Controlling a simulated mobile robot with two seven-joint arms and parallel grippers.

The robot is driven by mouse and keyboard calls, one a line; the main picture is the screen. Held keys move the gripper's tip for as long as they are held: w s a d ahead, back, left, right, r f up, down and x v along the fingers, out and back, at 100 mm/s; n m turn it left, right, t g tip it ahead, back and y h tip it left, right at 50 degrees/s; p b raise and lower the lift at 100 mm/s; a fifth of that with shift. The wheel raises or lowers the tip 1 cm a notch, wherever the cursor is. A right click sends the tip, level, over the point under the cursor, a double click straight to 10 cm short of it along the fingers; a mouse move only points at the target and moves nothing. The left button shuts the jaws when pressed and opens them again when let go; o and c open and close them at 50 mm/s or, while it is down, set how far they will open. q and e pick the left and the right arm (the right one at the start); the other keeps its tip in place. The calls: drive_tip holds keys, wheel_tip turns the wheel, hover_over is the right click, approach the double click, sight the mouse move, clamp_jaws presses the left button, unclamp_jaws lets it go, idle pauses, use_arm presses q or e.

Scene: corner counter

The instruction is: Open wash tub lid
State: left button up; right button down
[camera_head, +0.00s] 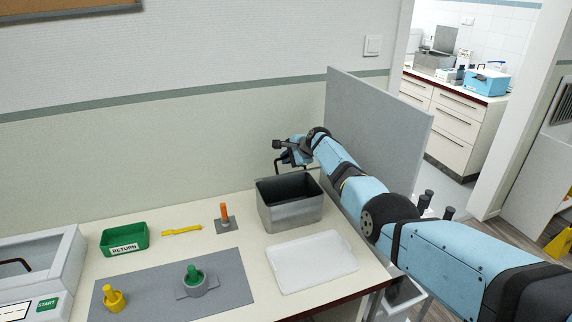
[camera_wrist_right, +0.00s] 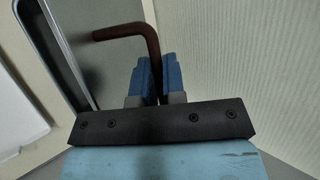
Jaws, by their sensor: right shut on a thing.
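The wash tub (camera_head: 290,212) is a grey metal box at the back right of the counter. Its top is uncovered and its inside is dark. My right gripper (camera_head: 287,153) is above and behind the tub. It is shut on a dark, bent rod handle (camera_head: 279,166), and no lid panel can be made out with it. In the right wrist view, the blue fingers (camera_wrist_right: 158,75) of the gripper close around one leg of the reddish-brown handle (camera_wrist_right: 122,33). Its other end points left. My left gripper is not in view.
A grey upright panel (camera_head: 375,125) stands at the right, close to my right arm. A white tray (camera_head: 312,263) lies before the tub. A green RETURN bin (camera_head: 124,240), an orange peg (camera_head: 225,211) and a grey mat (camera_head: 150,291) are left. A grey-white machine (camera_head: 62,262) stands far left.

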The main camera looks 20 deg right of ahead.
drive_tip(key=shift+w+r, duration=0.15)
drive_tip(key=shift+w, duration=0.2)
drive_tip(key=shift+g, duration=0.3)
drive_tip(key=c, duration=1.2)
unclamp_jaws()
drive_tip(key=shift+c, duration=0.2)
drive_tip(key=shift+r, duration=0.1)
